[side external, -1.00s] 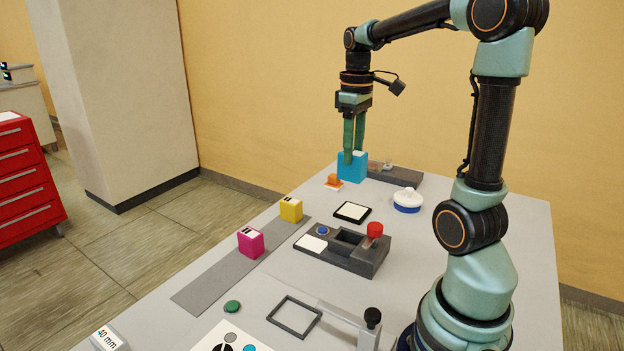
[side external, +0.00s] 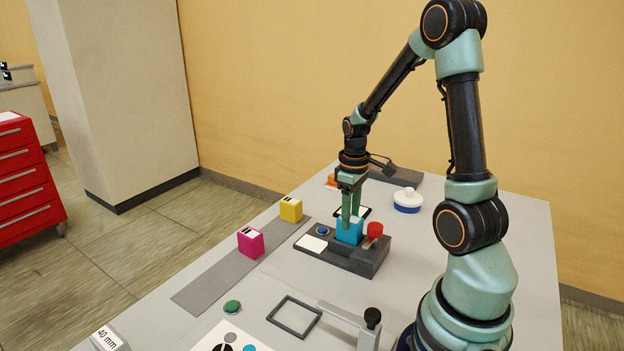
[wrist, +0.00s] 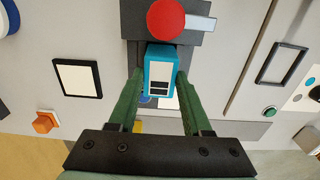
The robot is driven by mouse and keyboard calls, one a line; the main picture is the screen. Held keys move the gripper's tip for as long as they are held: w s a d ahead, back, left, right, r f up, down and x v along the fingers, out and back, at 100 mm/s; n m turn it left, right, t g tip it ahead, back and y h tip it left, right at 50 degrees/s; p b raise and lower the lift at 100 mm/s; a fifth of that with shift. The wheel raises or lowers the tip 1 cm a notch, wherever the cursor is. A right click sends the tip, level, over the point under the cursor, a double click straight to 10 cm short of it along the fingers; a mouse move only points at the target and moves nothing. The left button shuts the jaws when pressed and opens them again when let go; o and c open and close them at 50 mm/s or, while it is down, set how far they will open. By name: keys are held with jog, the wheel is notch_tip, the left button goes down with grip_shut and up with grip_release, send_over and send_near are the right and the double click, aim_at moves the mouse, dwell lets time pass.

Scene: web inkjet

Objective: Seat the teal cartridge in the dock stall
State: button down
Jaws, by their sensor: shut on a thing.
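The teal cartridge (side external: 350,232) is bright blue with a white label and dark marks on top, seen in the wrist view (wrist: 159,73). My gripper (side external: 350,221) points down and is shut on it, with a green finger on each side. The cartridge stands upright at the stall of the dark grey dock (side external: 362,264), beside the red knob. Its lower end is hidden by the dock's front wall, and I cannot tell how deep it sits. The dock also shows in the wrist view (wrist: 131,22).
The red knob (side external: 375,230) stands close on the cartridge's right, and a blue button (side external: 322,230) is on the dock's left. Magenta (side external: 250,242) and yellow (side external: 291,209) cartridges stand on a grey strip. A black-framed white pad (wrist: 77,77) lies behind the dock.

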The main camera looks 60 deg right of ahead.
jog(key=shift+f, duration=1.35)
jog(key=shift+f, duration=0.15)
jog(key=shift+c, duration=1.7)
grip_release()
notch_tip(320, 180, up, 11)
jog(key=shift+r, duration=0.2)
jog(key=a+r+t, duration=0.2)
jog(key=a+r, duration=0.1)
jog(key=a, duration=0.7)
jog(key=a+r+t, duration=0.3)
jog(key=a+r, duration=0.1)
jog(key=a, duration=0.6)
jog(key=shift+s+a+r+t, duration=0.25)
jog(key=shift+a+r+t, duration=0.05)
